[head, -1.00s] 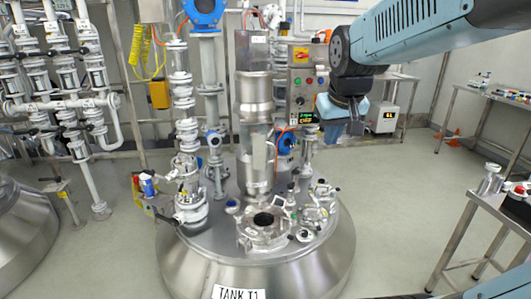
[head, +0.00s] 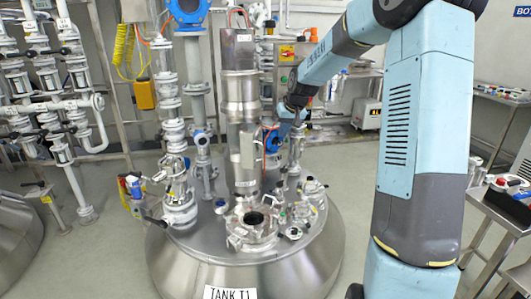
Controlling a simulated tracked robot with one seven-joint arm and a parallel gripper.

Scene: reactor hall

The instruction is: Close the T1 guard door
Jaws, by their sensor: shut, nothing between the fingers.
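Tank T1 (head: 178,250) stands in the middle of the head view, with its label on the front. The metal agitator column (head: 240,92) rises from its lid. A narrow pale panel on the lower column, which looks like the guard door (head: 248,148), stands at its front right; its exact angle is hard to tell. My gripper (head: 282,131) is right of the column, close to the panel and beside a blue round part (head: 271,141). It is shut and empty. Its fingertips are small and partly lost against the parts behind, so I cannot tell whether it touches anything.
The open round port (head: 254,218) and several fittings crowd the lid in front of the column. Glass and metal piping (head: 178,150) rises at the left. A control box (head: 291,50) stands behind my arm. A side table (head: 505,207) is at the right.

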